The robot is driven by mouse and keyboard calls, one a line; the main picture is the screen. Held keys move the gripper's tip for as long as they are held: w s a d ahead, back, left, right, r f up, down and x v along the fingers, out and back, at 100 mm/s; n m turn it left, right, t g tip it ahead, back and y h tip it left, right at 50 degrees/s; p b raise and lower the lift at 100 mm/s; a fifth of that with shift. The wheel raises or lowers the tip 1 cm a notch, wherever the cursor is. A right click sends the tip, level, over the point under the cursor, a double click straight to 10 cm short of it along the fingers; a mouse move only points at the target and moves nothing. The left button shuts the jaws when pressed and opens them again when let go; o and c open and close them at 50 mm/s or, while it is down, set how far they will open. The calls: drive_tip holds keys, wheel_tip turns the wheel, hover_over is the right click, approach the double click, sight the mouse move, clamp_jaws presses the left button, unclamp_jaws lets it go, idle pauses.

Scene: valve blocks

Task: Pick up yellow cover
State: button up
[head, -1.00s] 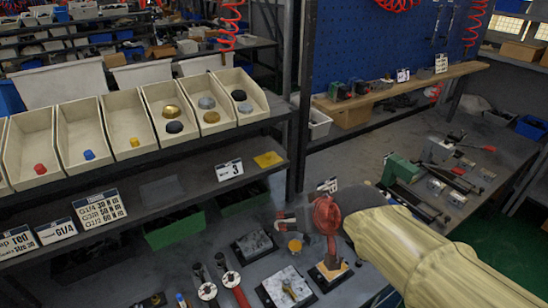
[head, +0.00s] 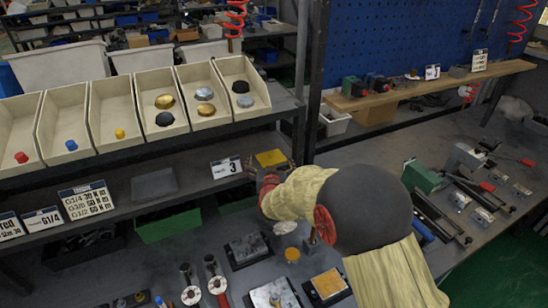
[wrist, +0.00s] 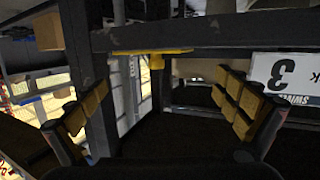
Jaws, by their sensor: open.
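A flat yellow square piece (head: 270,158) lies at the front edge of the dark shelf, beside the "3" sign. In the wrist view a yellow piece (wrist: 155,53) shows as a thin plate with a short stub, ahead of and between my fingers. My gripper (wrist: 161,84) is open, with yellow pads on both fingers and nothing between them. In the head view my gripper is just below and in front of the yellow square, partly hidden by my arm. A small yellow cap (head: 120,133) sits in a cream bin. Which one is the cover I cannot tell.
The "3" sign (head: 226,167) stands close to the left of the yellow square and appears upside down in the wrist view (wrist: 283,72). A dark shelf post (head: 310,90) rises close on the right. Metal blocks and gauges lie on the bench below.

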sight(270, 155)
drive_tip(key=w, duration=0.2)
drive_tip(key=w+f+b, duration=0.1)
drive_tip(key=w, duration=0.3)
drive_tip(key=shift+w+f, duration=0.3)
drive_tip(key=shift+w, duration=0.05)
drive_tip(key=shift+c, duration=0.5)
drive_tip(key=c, duration=1.8)
